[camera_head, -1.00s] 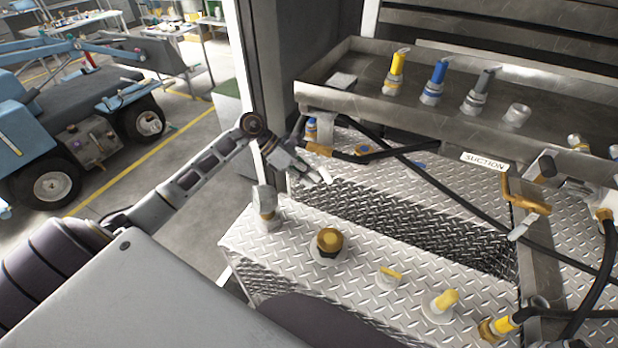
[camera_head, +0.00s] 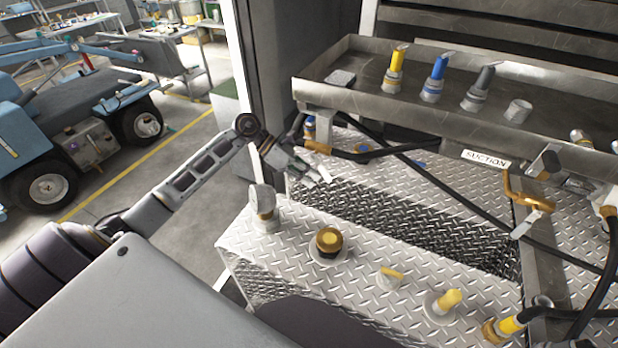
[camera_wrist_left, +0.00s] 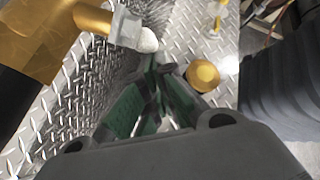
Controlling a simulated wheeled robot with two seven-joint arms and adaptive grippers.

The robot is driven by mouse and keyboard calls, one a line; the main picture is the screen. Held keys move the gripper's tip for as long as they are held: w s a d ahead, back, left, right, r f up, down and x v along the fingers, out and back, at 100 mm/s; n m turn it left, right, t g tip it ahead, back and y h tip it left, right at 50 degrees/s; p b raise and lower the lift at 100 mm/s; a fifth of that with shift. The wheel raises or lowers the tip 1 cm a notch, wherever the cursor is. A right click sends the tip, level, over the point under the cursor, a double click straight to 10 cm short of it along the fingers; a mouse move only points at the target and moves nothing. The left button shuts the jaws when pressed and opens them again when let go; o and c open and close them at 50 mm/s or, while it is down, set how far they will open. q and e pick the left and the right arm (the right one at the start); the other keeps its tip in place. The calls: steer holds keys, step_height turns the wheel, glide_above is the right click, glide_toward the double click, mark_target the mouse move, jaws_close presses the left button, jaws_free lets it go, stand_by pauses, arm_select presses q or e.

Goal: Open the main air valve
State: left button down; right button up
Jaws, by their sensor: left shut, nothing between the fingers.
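A brass valve (camera_head: 318,147) with a black hose sits at the left end of the metal shelf's underside; I cannot tell for certain that it is the main air valve. It fills the upper left of the left wrist view as a large gold body (camera_wrist_left: 60,35), with a grey, pale-tipped lever (camera_wrist_left: 132,30). My left gripper (camera_head: 318,180) is beside this lever, above the diamond-plate recess. In the left wrist view its green-padded fingers (camera_wrist_left: 163,98) are shut and empty, just below the lever tip; contact is unclear. My right gripper is not in view.
A similar brass valve (camera_head: 527,200) hangs on the right near the SUCTION label (camera_head: 486,158). A round brass cap (camera_head: 328,240) and a grey-topped fitting (camera_head: 264,207) stand on the near diamond-plate box. Black hoses cross the recess. A door post (camera_head: 262,70) rises behind my left arm.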

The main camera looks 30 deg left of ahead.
arm_select(q)
steer(key=shift+d+h+b, duration=0.15)
steer(key=shift+h+b, duration=0.15)
steer(key=shift+b, duration=0.15)
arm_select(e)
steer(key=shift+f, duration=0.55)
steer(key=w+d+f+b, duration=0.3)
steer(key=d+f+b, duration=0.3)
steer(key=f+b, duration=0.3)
arm_select(q)
steer(key=shift+w+d+r+n+t+h+b, duration=0.15)
steer(key=shift+d+r+h+b, duration=0.2)
steer(key=shift+d+h+b, duration=0.5)
steer(key=shift+s+d+r+n+t+h+b, duration=0.15)
steer(key=shift+d+r+h+b, duration=0.35)
steer(key=shift+h+b, duration=0.65)
steer(key=shift+w+d+r+n+t+h+b, duration=0.1)
steer(key=shift+d+r+t+h+b, duration=0.15)
steer(key=shift+d+h+b, duration=0.75)
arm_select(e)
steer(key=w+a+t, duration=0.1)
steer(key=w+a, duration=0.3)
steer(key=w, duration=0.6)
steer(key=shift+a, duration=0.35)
arm_select(q)
steer(key=shift+a+p, duration=0.25)
steer(key=shift+p, duration=0.05)
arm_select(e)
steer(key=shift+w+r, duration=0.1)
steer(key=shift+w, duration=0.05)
